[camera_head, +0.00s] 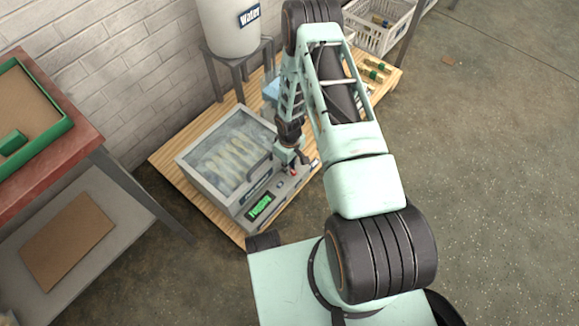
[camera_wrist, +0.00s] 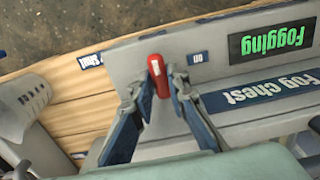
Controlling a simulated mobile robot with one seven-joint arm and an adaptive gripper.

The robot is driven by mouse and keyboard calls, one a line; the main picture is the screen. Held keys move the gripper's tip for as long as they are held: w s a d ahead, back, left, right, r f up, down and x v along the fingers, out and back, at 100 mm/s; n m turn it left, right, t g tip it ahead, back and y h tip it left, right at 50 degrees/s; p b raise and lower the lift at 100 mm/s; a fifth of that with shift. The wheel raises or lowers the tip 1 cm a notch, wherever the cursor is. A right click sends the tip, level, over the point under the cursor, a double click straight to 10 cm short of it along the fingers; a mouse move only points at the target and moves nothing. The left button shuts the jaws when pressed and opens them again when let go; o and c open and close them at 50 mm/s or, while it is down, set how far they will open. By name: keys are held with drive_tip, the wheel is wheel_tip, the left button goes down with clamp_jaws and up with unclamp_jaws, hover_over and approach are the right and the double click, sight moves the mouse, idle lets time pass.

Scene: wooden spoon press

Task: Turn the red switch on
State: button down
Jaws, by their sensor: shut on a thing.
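The red switch (camera_wrist: 160,78) is a small rounded lever on the front panel of the grey fog chest (camera_wrist: 215,70). An "on" label (camera_wrist: 198,58) is to its right in the wrist view. My gripper (camera_wrist: 155,82) has one finger on each side of the switch and is shut on it. In the head view my gripper (camera_head: 287,158) reaches down to the panel, with a bit of red showing below it. The green display (camera_head: 261,207) reads "Fogging". The chest's clear lid (camera_head: 230,150) is down, with pale shapes under it. I cannot tell the switch's exact position.
The chest stands on a wooden pallet (camera_head: 170,160). A white water barrel (camera_head: 228,28) on a stand is behind it. A table (camera_head: 85,140) with a green-rimmed tray is at left, and white crates (camera_head: 375,38) are at the back. The floor at right is mostly clear.

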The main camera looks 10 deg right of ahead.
drive_tip(key=c, duration=2.2)
unclamp_jaws()
drive_tip(key=shift+o, duration=0.2)
wheel_tip(320, 180, up, 12)
